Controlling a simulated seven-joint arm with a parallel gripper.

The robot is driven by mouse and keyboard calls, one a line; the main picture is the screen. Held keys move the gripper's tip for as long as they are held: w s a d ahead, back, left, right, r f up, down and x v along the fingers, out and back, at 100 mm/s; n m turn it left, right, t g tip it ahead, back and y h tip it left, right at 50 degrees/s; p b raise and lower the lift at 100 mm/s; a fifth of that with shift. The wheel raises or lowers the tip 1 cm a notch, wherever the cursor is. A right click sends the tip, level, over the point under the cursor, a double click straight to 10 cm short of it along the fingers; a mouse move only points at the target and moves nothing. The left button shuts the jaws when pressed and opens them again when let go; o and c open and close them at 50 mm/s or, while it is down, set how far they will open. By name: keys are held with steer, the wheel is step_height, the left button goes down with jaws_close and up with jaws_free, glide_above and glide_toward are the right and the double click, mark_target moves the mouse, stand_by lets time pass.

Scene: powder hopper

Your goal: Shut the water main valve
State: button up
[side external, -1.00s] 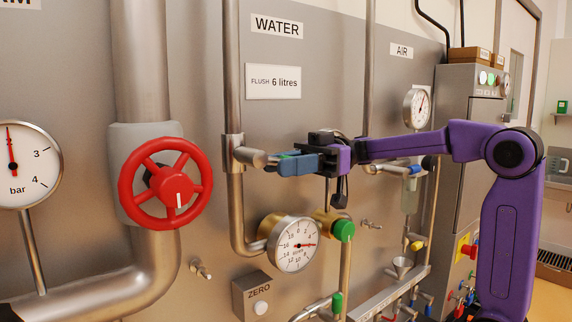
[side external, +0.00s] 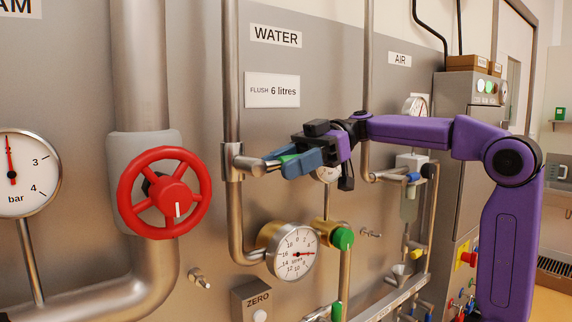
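The water pipe (side external: 232,85) runs down the panel under the WATER label (side external: 276,35). A grey metal valve body (side external: 235,160) sits on it, with a stub (side external: 252,166) pointing right. My gripper (side external: 288,163) is at the right end of this stub, its blue-grey fingers pointing left.
A large red handwheel (side external: 165,193) is on the thick pipe to the left. A round litre gauge (side external: 293,253) and a green knob (side external: 343,239) sit below my gripper. A FLUSH 6 litres plate (side external: 272,90) is above.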

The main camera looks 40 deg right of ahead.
steer(key=shift+d, duration=0.1)
steer(key=v, duration=1.7)
steer(key=shift+d+r, duration=0.1)
steer(key=s+a+f+m+g+h, duration=0.2)
steer(key=s+a+f+m+h, duration=0.15)
steer(key=s+a+f, duration=0.45)
steer(key=s+a+f+m+g+h, duration=0.1)
steer(key=s+a+f+m+h, duration=0.25)
steer(key=f, duration=0.75)
steer(key=s+d+f+t+h, duration=0.1)
steer(key=s+d+f+h, duration=0.2)
steer(key=s+f, duration=0.4)
steer(key=s+d+f+n+t+h, duration=0.1)
steer(key=s+d+f+h, duration=0.3)
steer(key=s+f, duration=0.4)
step_height(320, 180, down, 2)
steer(key=shift+d+f+n+t+h, duration=0.2)
steer(key=shift+d+n+t+h, duration=0.15)
steer(key=shift+t, duration=0.25)
